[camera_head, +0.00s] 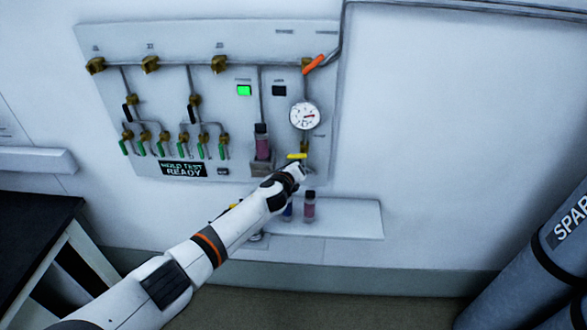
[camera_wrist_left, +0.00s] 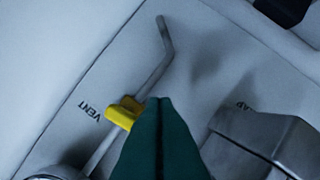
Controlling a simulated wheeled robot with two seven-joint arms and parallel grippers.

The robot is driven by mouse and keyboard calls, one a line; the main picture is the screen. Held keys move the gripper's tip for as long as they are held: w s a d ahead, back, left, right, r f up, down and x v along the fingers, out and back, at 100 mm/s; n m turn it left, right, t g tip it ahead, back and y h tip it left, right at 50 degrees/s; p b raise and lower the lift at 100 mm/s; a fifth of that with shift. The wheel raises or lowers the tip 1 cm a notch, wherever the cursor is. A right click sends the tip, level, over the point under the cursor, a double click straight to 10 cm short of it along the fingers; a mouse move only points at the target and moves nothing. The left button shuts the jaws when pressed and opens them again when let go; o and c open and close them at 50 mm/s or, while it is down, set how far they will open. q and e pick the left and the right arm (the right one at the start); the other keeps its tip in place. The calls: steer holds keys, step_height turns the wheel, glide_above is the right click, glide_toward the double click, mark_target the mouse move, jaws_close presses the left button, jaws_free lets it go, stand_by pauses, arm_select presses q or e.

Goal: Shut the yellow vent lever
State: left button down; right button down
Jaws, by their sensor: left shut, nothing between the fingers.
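The yellow vent lever (camera_head: 297,156) is on the thin pipe below the round gauge, low on the right of the wall panel. In the head view it lies roughly level, across the pipe. In the left wrist view the lever (camera_wrist_left: 122,112) sits beside the printed word VENT, and the fingers partly cover its right side. My left gripper (camera_head: 299,168) is just below the lever in the head view. Its dark green fingers (camera_wrist_left: 158,105) are together and empty, close beside the lever. I cannot tell whether they touch it. My right gripper is not in view.
The panel (camera_head: 225,110) carries brass valves with green and black levers, an orange lever (camera_head: 314,64) and the gauge (camera_head: 304,116). A purple cartridge (camera_head: 262,147) is left of the vent lever. A shelf (camera_head: 350,217) with small vials (camera_head: 309,206) sits below. Grey cylinders (camera_head: 545,255) stand right.

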arm_select(q)
steer(key=shift+w+a+r, duration=0.1)
steer(key=shift+w+r, duration=0.1)
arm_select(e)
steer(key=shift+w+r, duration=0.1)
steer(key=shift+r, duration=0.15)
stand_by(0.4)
